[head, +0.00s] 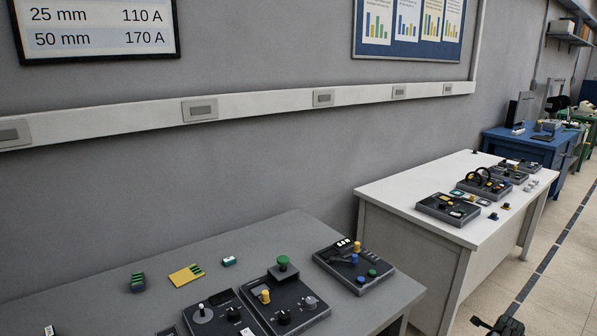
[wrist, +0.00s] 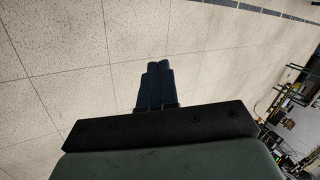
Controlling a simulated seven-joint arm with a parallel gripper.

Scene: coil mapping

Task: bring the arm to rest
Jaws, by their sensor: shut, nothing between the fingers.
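My gripper shows in the wrist view (wrist: 160,66), with its two dark fingers together and nothing between them. It hangs over bare tiled floor. In the head view a dark part at the lower right edge (head: 502,326) is the end of my arm, low over the floor beside the white table (head: 385,190). It is apart from both tables and touches nothing that I can see. The rest of the arm is out of the picture.
A grey table (head: 180,245) at the lower left carries control panels, a green knob (head: 283,261) and a yellow card (head: 187,275). The white table holds several more panels. A blue bench (head: 520,145) stands farther back. The floor aisle (head: 550,270) at right is clear.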

